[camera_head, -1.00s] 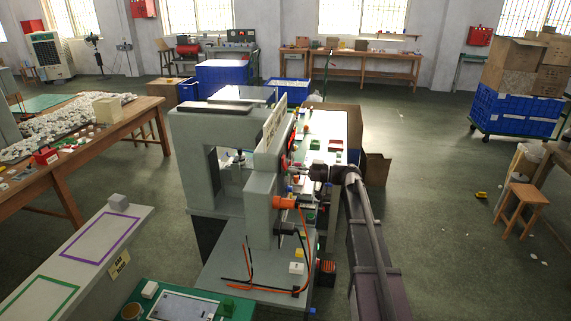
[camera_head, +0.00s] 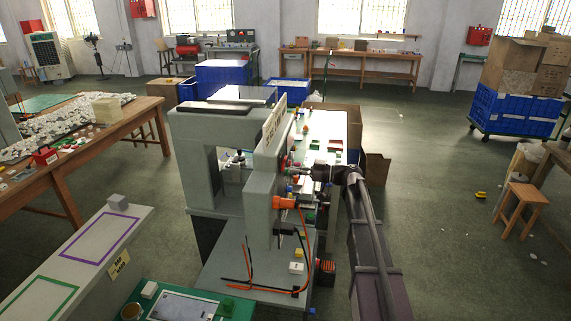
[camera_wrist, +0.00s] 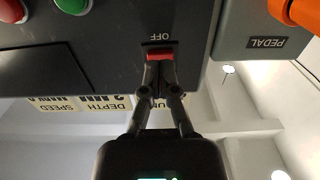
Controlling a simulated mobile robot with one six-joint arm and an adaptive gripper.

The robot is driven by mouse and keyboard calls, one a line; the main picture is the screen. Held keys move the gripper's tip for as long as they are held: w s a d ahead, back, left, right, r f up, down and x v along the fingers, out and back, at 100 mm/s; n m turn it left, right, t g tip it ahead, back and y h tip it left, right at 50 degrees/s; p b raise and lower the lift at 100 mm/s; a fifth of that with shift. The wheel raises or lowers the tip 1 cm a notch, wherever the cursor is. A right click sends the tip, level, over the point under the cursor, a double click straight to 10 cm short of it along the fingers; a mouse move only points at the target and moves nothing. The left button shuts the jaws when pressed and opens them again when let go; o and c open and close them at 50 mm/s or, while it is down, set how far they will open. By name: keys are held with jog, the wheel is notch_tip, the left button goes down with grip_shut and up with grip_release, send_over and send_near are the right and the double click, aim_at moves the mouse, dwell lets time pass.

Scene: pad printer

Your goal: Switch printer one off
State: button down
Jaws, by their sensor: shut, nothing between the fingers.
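The printer (camera_head: 262,180) is a grey machine with a tall column, in the middle of the head view. In the wrist view its dark control panel (camera_wrist: 110,35) carries a red rocker switch (camera_wrist: 160,54) with the word OFF beside it. My gripper (camera_wrist: 160,84) is shut and empty, with its fingertips at the edge of the red switch. They look to be touching it or very close; I cannot tell which. In the head view my gripper is at the printer's right side, and its fingertips are hard to make out.
A green button (camera_wrist: 73,5) and a red button (camera_wrist: 12,10) sit on the same panel. An orange plug (camera_head: 284,203) with a cable, labelled PEDAL in the wrist view, is nearby. A grey bench (camera_head: 132,222) stands left. Open floor lies to the right.

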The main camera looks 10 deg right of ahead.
jog(key=shift+v, duration=1.2)
jog(key=shift+d, duration=0.1)
jog(key=v, duration=1.1)
jog(key=shift+s+d, duration=0.2)
jog(key=shift+d, duration=0.2)
jog(key=shift+a, duration=0.1)
jog(key=s+a+f+m+g+h, duration=0.4)
jog(key=s+a+f+m+h, duration=0.3)
jog(key=s+a+f, duration=0.45)
jog(key=s+f+m+h, duration=0.3)
jog(key=s+h, duration=0.2)
jog(key=s, duration=0.2)
jog(key=s+f+m+g+h, duration=0.1)
jog(key=s+f+m+h, duration=0.3)
jog(key=s, duration=0.3)
jog(key=shift+g+h, duration=0.3)
jog(key=shift+h, duration=0.3)
